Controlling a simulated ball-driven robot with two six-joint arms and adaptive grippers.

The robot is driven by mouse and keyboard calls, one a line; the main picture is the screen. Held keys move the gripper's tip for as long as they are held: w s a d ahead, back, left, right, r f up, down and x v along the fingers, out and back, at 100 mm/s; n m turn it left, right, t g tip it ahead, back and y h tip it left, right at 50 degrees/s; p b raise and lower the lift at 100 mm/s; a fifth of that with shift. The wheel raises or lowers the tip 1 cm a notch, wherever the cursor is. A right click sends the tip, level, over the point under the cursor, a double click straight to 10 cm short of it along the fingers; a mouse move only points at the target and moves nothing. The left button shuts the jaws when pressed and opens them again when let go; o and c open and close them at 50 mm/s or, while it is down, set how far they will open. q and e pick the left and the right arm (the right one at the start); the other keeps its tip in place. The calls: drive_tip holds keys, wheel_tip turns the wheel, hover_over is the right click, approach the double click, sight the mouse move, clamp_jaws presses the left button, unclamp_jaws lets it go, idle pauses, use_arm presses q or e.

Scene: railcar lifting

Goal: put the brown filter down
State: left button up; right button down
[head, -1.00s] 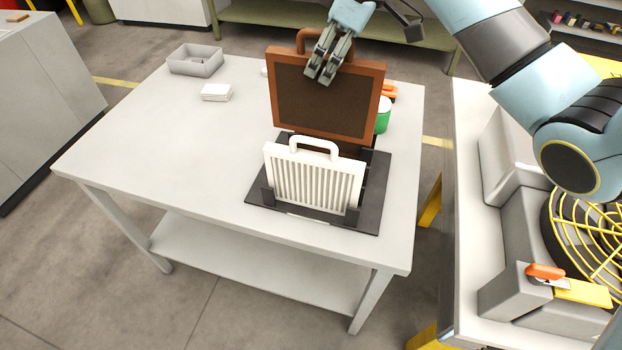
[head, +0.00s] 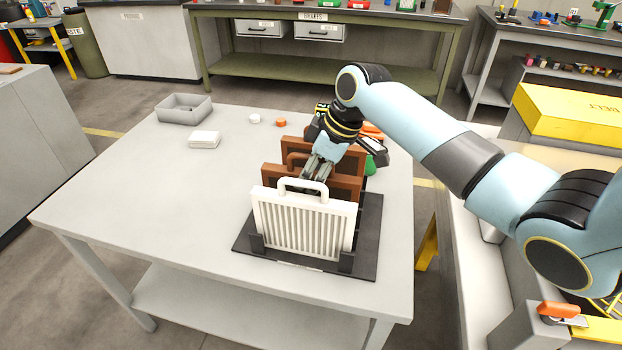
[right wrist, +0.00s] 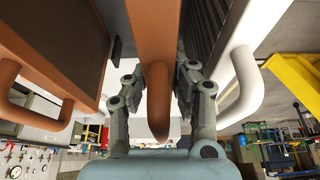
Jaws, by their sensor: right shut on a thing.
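My right gripper (head: 317,170) is shut on the handle of a brown-framed filter (head: 275,173), which stands upright just behind the white filter (head: 304,226). The held handle (right wrist: 158,95) shows between the fingers in the right wrist view. A second brown filter (head: 292,147) stands behind the held one; it is at left in the wrist view (right wrist: 55,45). The white filter's handle (right wrist: 244,75) is at right there. The white filter stands in a black rack (head: 373,215). The held filter's lower edge is hidden, so I cannot tell whether it rests in the rack. My left gripper is out of view.
The pale table (head: 140,195) has free room left of the rack. A grey tray (head: 184,110) and a white stack (head: 204,139) lie at its back left. A green item (head: 370,165) is partly hidden right of the brown filters. Another bench is at right.

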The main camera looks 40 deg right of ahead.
drive_tip(key=shift+f, duration=0.5)
drive_tip(key=c, duration=1.1)
unclamp_jaws()
drive_tip(key=b+v, duration=0.1)
drive_tip(key=v, duration=1.1)
